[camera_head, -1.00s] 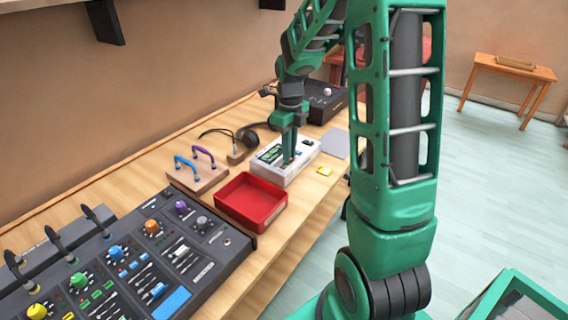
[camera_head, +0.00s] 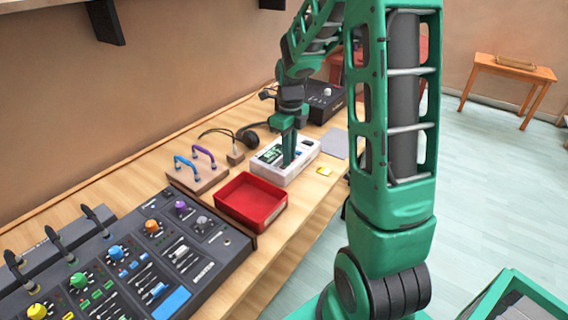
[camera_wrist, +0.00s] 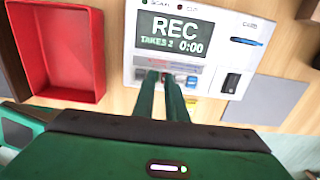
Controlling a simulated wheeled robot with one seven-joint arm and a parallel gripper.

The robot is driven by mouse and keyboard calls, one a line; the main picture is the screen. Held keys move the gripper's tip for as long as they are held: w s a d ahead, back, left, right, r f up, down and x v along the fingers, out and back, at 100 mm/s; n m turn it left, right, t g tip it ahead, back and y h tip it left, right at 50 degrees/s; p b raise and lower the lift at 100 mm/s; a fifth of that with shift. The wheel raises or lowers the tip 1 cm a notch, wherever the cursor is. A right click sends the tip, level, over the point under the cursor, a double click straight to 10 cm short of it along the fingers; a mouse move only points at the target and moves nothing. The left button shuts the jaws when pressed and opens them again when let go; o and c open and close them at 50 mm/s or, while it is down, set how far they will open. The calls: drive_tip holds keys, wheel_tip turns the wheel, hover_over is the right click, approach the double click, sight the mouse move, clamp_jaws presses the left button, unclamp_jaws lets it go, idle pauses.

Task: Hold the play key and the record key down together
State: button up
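The recorder (camera_head: 285,163) is a white box on the bench. In the wrist view the recorder (camera_wrist: 205,40) has a dark screen reading "REC", "TAKES 2" and "0:00". A row of small keys (camera_wrist: 192,81) lies below the screen; a blue one shows at its right. My gripper (camera_wrist: 162,76) points down at this row with its two green fingers a small gap apart. The fingertips are at the keys and seem to touch them. The fingers cover the keys under them, so I cannot read their labels or tell how far they are down. Nothing is held between the fingers.
A red tray (camera_head: 250,200) stands just left of the recorder. A mixing desk (camera_head: 150,255), a board with two handles (camera_head: 197,172) and headphones (camera_head: 246,138) are also on the bench.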

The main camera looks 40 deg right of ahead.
idle(0.4)
wheel_tip(320, 180, up, 7)
idle(0.8)
wheel_tip(320, 180, up, 11)
drive_tip(key=shift+f, duration=0.15)
idle(0.5)
drive_tip(key=s+a+f+n, duration=0.1)
drive_tip(key=s+f+n, duration=0.2)
drive_tip(key=s+n, duration=0.5)
drive_tip(key=s+a+f+n, duration=0.1)
drive_tip(key=s+f+n, duration=0.2)
drive_tip(key=s+n, duration=0.6)
drive_tip(key=s+a+f+n, duration=0.1)
drive_tip(key=s+f+n, duration=0.2)
drive_tip(key=s+n, duration=0.5)
drive_tip(key=s, duration=0.3)
drive_tip(key=shift+s+f+n, duration=0.15)
drive_tip(key=shift+s+n, duration=0.15)
drive_tip(key=shift+s, duration=0.1)
drive_tip(key=shift+a, duration=0.15)
